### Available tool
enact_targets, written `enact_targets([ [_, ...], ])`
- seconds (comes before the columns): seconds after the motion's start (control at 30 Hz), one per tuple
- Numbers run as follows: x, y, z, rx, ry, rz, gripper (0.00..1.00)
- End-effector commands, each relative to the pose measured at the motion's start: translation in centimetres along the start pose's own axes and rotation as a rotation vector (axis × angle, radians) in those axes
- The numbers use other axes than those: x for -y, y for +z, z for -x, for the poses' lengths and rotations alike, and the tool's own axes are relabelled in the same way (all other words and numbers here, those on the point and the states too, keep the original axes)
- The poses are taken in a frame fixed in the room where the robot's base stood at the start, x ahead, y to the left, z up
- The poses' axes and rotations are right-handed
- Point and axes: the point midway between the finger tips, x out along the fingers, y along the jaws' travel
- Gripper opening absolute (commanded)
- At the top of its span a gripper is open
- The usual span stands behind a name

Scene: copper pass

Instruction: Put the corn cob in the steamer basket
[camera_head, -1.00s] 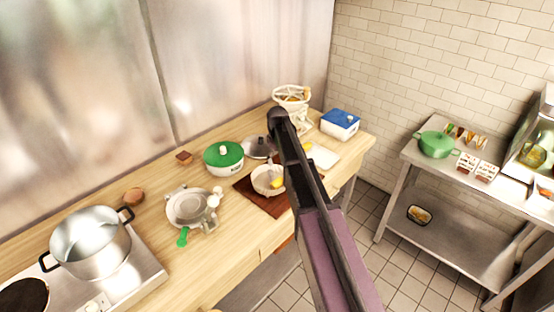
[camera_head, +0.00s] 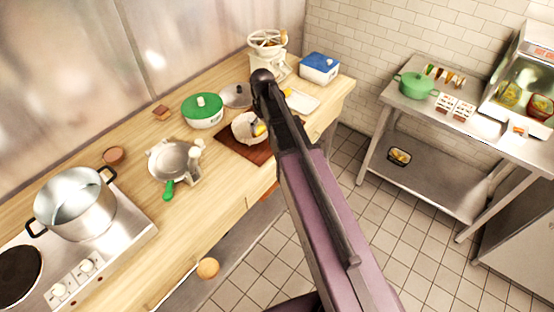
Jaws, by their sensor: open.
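A pale round bowl or basket (camera_head: 242,131) stands on the dark red-brown board in the middle of the counter. A small yellow thing (camera_head: 260,130) shows at its right side, partly behind my arm. Another yellow bit (camera_head: 287,92) shows by the white board, at the far end of the counter. I cannot tell whether either is the corn cob, or whether the pale vessel is the steamer basket. My purple and black arm crosses the centre of the view, its black joint above the counter. My gripper does not show; the arm may hide it.
A green-handled metal pan (camera_head: 174,162), a green-lidded pot (camera_head: 202,111), a glass-like lid (camera_head: 236,95) and a blue-lidded box (camera_head: 320,67) stand along the counter. A steel table (camera_head: 440,112) is at right, across open floor.

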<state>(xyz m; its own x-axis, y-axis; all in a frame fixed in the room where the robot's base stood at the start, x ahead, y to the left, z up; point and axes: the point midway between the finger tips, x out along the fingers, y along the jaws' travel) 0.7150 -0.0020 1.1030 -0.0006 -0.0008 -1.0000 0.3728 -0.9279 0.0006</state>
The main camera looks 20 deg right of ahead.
Motion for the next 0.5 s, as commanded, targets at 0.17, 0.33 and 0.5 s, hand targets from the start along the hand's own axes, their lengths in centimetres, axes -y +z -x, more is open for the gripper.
enact_targets([
  [0.17,3.5,8.6,0.0,0.0,0.0,-0.168,1.0],
  [0.33,5.6,13.8,0.0,0.0,0.001,-0.3,1.0],
  [0.5,6.6,16.2,0.0,0.0,0.001,-0.37,1.0],
])
